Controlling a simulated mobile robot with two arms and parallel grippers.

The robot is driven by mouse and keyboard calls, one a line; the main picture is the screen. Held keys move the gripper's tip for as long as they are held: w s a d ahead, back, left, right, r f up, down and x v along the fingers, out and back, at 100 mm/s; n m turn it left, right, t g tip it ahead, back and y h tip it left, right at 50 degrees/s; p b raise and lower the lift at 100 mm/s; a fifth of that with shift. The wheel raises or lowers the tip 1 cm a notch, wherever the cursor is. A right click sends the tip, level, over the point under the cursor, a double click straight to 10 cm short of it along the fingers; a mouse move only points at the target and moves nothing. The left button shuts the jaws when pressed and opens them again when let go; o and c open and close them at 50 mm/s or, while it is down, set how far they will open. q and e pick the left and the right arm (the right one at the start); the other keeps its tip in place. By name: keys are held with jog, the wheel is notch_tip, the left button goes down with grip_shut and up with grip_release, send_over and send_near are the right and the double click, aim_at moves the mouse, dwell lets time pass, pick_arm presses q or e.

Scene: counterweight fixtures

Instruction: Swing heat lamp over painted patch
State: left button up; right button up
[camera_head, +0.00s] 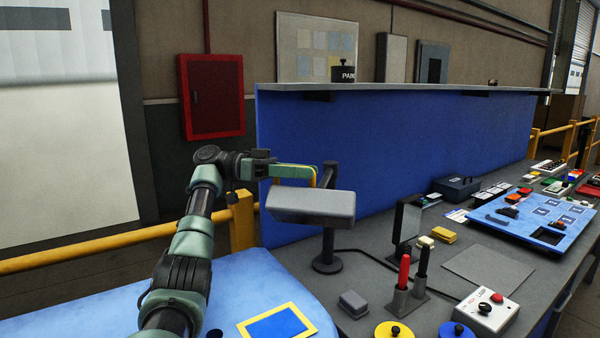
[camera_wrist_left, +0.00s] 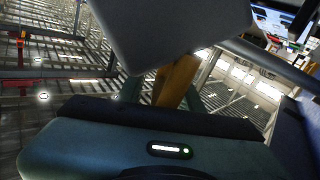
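The heat lamp (camera_head: 311,205) is a grey box-shaped head on a black post that stands on the grey bench. It has a yellow handle (camera_head: 316,175) at its far side, which also shows below the grey head in the left wrist view (camera_wrist_left: 176,80). My left gripper (camera_head: 292,172) reaches over behind the lamp head, its green fingers closed around the handle. A blue square with a yellow border (camera_head: 277,328), seemingly the painted patch, lies on the blue surface at the bottom, in front of and left of the lamp. My right gripper is out of view.
A blue panel (camera_head: 400,140) with a grey ledge stands behind the bench. A grey block (camera_head: 353,304), red and black pens in holders (camera_head: 403,275), a control box (camera_head: 486,310) and round lids stand to the lamp's right. A yellow rail (camera_head: 120,240) runs behind my arm.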

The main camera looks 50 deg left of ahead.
pick_arm(q)
jog(key=v, duration=0.5)
jog(key=shift+s+a+r, duration=0.1)
jog(key=shift+a, duration=0.05)
jog(key=shift+s+a, duration=0.2)
jog(key=shift+a, duration=0.15)
jog(key=shift+p+v, duration=0.5)
jog(key=shift+v, duration=0.35)
jog(key=shift+d, duration=0.1)
